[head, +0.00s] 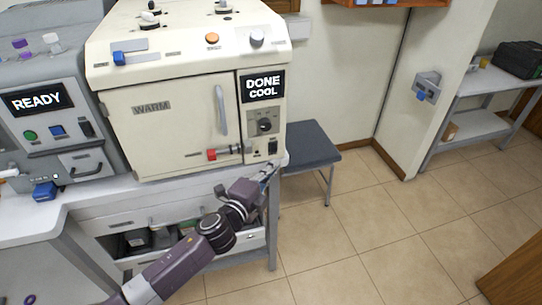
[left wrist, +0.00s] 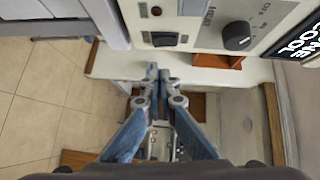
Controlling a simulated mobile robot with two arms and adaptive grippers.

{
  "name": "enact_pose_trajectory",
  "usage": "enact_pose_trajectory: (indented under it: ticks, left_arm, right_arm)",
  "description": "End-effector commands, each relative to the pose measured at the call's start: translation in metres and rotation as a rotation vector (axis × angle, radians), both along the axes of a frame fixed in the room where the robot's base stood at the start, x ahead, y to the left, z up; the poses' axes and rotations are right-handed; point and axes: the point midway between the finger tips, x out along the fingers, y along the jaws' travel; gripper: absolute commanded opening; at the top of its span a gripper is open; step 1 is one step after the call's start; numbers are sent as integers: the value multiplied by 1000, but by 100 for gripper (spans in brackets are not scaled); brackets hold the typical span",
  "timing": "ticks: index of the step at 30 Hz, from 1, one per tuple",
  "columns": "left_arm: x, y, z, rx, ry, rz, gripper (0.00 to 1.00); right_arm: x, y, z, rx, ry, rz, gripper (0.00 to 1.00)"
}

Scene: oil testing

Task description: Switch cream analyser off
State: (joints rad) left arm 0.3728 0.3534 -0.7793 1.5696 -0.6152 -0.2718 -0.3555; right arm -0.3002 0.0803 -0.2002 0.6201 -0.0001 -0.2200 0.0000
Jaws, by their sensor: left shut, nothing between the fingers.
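The cream analyser (head: 160,115) stands on the bench in the head view, its display (head: 263,86) reading "DONE COOL". A black rocker switch (head: 272,147) sits low on its right panel, below a dark knob (head: 264,125). In the left wrist view the rocker switch (left wrist: 165,39) lies just beyond the fingertips, with the knob (left wrist: 237,36) to its right. My left gripper (head: 268,172) is shut and empty, at the analyser's lower right corner; its fingertips (left wrist: 158,75) appear apart from the switch. The switch's position is too small to tell. My right gripper is not in view.
A grey machine (head: 45,115) with a "READY" display stands at the left. The analyser's door has a grey handle (head: 221,110) and a red-tipped latch (head: 212,155). A dark-topped stool (head: 308,145) stands right of the bench.

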Motion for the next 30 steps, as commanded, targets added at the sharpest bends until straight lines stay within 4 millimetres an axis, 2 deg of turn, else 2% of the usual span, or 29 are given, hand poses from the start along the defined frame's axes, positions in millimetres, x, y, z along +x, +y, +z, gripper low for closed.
enact_pose_trajectory:
  ticks: [2, 6, 12, 26, 30]
  left_arm:
    - [11, -7, 1, -1, -1, -1, 0]
    - [29, 2, -3, 1, 1, 2, 0]
    - [43, 6, -5, 0, 0, 1, 0]
    - [46, 8, -7, 0, 0, 0, 0]
    - [48, 8, -11, 5, -18, -1, 0]
  right_arm:
    - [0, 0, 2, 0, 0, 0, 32]
    - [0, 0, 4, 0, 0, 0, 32]
    - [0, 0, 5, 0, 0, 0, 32]
    - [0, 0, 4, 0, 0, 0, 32]
    - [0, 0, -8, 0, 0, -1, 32]
